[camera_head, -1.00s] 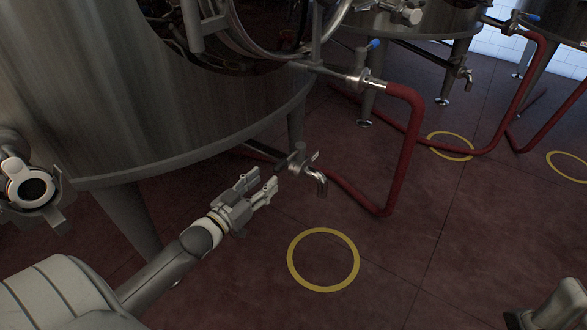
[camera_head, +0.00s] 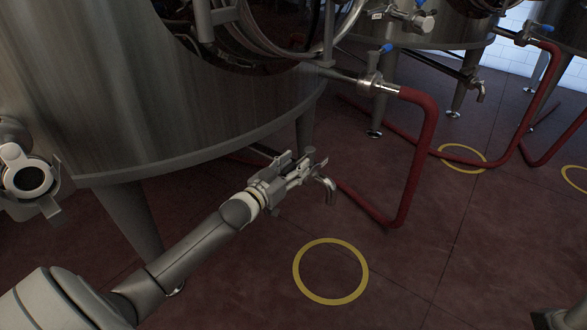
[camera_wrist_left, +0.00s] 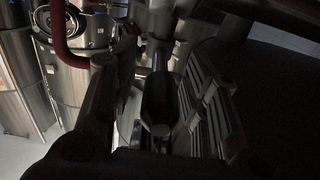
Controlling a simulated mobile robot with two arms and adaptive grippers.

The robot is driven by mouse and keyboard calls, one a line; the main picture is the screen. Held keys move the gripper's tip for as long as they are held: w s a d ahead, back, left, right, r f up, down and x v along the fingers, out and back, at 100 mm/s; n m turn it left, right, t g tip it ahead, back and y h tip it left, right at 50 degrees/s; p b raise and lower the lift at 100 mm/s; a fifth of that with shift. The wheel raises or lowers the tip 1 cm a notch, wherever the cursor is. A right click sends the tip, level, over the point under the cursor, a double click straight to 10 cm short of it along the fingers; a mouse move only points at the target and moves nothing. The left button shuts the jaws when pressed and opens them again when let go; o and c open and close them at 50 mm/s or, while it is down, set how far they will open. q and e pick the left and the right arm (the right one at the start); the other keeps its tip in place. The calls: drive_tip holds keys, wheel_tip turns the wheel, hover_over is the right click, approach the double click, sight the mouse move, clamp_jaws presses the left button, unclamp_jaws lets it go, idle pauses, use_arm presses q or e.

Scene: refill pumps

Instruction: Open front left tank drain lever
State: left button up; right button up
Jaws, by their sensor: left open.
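The front left tank (camera_head: 200,90) is a large steel vessel filling the upper left of the head view. Its drain outlet is a metal tap (camera_head: 328,188) with a down-turned spout, low under the tank's edge. My left gripper (camera_head: 306,168) is open and right at the tap's valve, hiding most of the lever. In the left wrist view, a dark rounded bar (camera_wrist_left: 157,108), apparently the lever, lies between the two fingers of my left gripper (camera_wrist_left: 150,80). Whether the fingers touch it is too dark to tell.
A red hose (camera_head: 424,150) runs from a blue-handled valve (camera_head: 370,80) above and right of the tap down to the floor. A tank leg (camera_head: 305,130) stands behind the gripper. The floor around the yellow ring (camera_head: 331,300) is clear.

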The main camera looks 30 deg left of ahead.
use_arm(q)
clamp_jaws()
idle(0.3)
